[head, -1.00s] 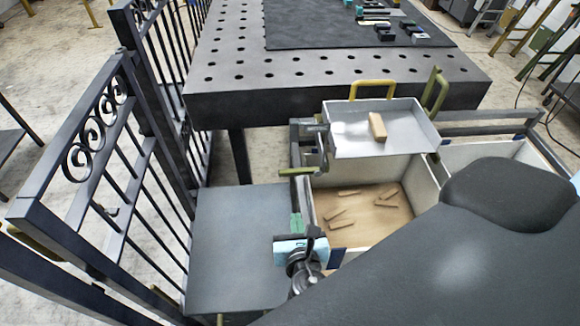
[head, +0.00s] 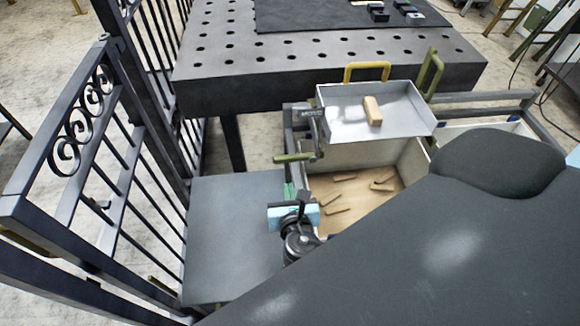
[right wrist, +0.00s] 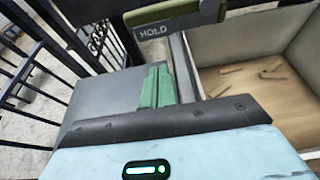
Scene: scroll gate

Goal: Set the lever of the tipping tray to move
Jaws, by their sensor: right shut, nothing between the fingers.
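The tipping tray (head: 345,128) is a light grey metal tray over a bin, with a wooden block (head: 372,110) in it. Its olive-green lever (head: 295,157) sticks out to the left at the tray's near left corner. In the right wrist view the lever (right wrist: 172,12) crosses the top, with the word HOLD beside or on its mount. My right gripper (head: 289,190) is just on the near side of the lever, apart from it. Its green fingers (right wrist: 157,86) are shut and empty, pointing towards the lever. My left gripper is not in view.
The bin (head: 350,190) under the tray holds several wooden pieces. A yellow handle (head: 366,66) and a green handle (head: 432,72) stand at the tray's back. A dark plate (head: 230,235) and an iron gate (head: 100,150) lie to the left. A perforated table (head: 290,75) is behind.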

